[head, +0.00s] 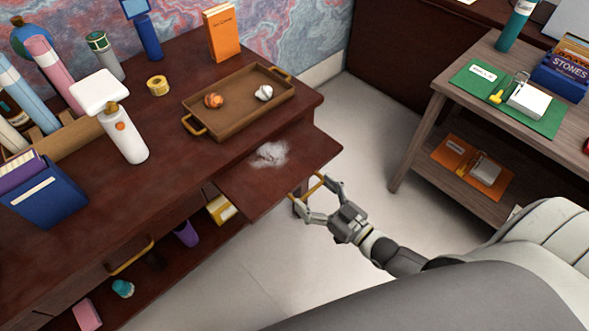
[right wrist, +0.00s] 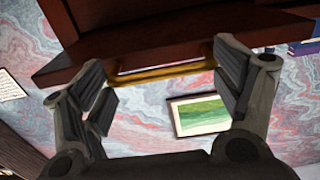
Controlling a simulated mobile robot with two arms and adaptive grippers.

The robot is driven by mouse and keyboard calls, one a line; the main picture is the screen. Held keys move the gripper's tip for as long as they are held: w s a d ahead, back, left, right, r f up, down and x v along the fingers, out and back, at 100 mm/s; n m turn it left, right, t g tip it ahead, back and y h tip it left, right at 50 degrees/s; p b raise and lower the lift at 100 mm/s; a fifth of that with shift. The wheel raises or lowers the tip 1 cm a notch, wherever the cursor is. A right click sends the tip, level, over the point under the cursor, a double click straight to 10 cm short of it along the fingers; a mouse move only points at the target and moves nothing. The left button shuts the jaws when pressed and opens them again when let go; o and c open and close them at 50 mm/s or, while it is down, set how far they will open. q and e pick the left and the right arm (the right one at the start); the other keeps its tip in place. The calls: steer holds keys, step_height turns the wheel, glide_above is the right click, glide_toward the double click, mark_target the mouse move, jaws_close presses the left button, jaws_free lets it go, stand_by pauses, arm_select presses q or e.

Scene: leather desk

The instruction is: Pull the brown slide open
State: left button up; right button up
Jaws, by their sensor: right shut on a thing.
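The brown slide (head: 252,190) is a dark red-brown board that sticks out from the front of the desk, with a white powdery patch (head: 270,153) on top. Its gold bar handle (head: 309,186) is on the outer edge. My right gripper (head: 318,196) is shut on this handle, with one finger near each end. In the right wrist view, the handle (right wrist: 165,76) lies between the fingers (right wrist: 165,85), below the dark board edge. My left gripper is not in view.
On the desk, a brown tray (head: 222,128) holds an orange lump and a white lump. A white pump bottle (head: 125,138) stands left of it. Open shelves below hold small items. A wooden side table (head: 432,112) stands right, with clear floor (head: 345,130) between.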

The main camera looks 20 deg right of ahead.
steer(key=p+v, duration=0.1)
steer(key=v, duration=0.5)
steer(key=shift+d, duration=0.15)
steer(key=shift+s, duration=0.1)
